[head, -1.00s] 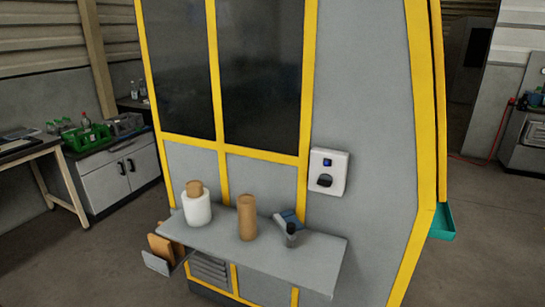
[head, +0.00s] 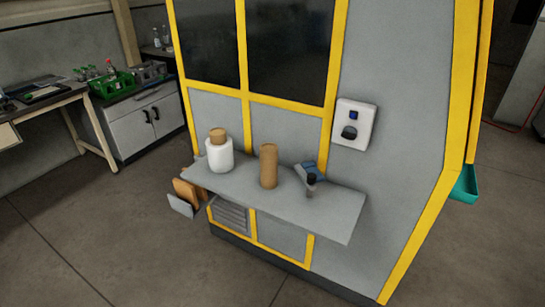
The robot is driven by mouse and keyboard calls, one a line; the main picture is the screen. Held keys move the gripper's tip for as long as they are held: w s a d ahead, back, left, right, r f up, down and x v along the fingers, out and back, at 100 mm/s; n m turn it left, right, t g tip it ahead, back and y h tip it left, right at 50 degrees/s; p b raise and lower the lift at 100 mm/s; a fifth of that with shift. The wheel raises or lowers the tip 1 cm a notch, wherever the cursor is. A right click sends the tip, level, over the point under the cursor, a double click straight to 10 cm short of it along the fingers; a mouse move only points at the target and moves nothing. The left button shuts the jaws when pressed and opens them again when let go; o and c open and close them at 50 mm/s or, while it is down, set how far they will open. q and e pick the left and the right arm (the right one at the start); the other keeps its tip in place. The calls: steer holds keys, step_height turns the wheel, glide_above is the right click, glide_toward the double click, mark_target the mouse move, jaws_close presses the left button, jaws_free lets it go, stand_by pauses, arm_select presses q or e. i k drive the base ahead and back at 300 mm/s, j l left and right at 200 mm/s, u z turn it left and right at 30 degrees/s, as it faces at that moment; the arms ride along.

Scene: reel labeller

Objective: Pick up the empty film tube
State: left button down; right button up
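A plain brown cardboard tube (head: 268,166) stands upright near the middle of a grey shelf (head: 325,212) on the front of the machine; it looks like the empty film tube. To its left stands a white film roll (head: 219,157) with a brown core (head: 218,136) sticking out of its top. The tube and the roll are apart. Neither of my grippers is in view.
A blue-grey tool (head: 307,171) and a small dark-topped object (head: 311,184) lie right of the tube. A white dispenser (head: 355,124) is on the machine wall. A bench with a green crate (head: 112,84) stands at left. Floor before the shelf is clear.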

mark_target(268, 151)
steer(key=i+j+z, duration=0.3)
steer(key=j+z, duration=0.35)
steer(key=i+j+z, duration=0.15)
steer(key=j+z, duration=0.45)
steer(key=j, duration=0.25)
